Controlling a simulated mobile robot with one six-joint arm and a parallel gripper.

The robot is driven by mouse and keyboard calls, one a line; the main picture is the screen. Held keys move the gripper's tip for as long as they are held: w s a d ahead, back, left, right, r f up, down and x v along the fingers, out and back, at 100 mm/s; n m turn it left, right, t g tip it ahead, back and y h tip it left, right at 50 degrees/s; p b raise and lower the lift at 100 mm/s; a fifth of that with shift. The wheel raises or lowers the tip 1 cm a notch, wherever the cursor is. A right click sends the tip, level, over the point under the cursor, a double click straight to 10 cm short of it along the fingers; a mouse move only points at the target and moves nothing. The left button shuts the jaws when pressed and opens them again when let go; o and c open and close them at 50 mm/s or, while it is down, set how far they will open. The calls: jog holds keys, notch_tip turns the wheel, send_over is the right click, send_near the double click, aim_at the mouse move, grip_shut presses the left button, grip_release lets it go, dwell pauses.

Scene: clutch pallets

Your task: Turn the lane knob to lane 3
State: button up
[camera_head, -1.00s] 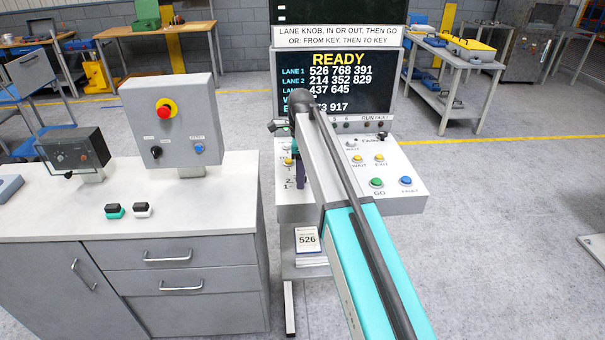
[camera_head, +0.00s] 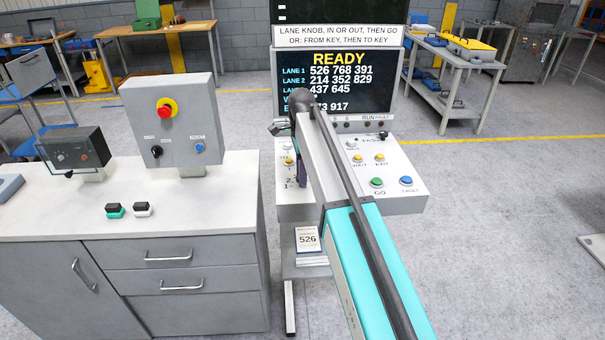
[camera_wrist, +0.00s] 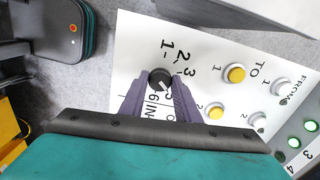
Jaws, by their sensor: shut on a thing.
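The lane knob (camera_wrist: 160,79) is small, round and black on the white control panel (camera_wrist: 215,55). In the wrist view the numbers 1, 2 and 3 stand beside it. Which number its pointer faces is too small to tell. My gripper (camera_wrist: 159,87) has its two purple fingers shut on the knob, one on each side. In the head view the gripper (camera_head: 302,172) comes down at the left of the panel, and the arm hides the knob. The screen (camera_head: 338,78) reads READY, with lines for the lanes partly hidden by the arm.
Yellow buttons (camera_wrist: 235,74) sit close to the knob. Green GO (camera_head: 377,182) and blue FAULT (camera_head: 406,181) buttons are at the panel's front right. A card reading 526 (camera_head: 307,239) lies below the panel. A grey cabinet (camera_head: 130,255) stands to the left.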

jog(key=n, duration=1.1)
jog(key=shift+n, duration=0.3)
dwell(0.3)
jog(key=o, duration=1)
jog(key=shift+o, duration=0.2)
jog(key=shift+r, duration=0.1)
notch_tip(320, 180, up, 14)
jog(key=p, duration=0.7)
jog(key=shift+p, duration=0.4)
jog(key=shift+f, duration=0.25)
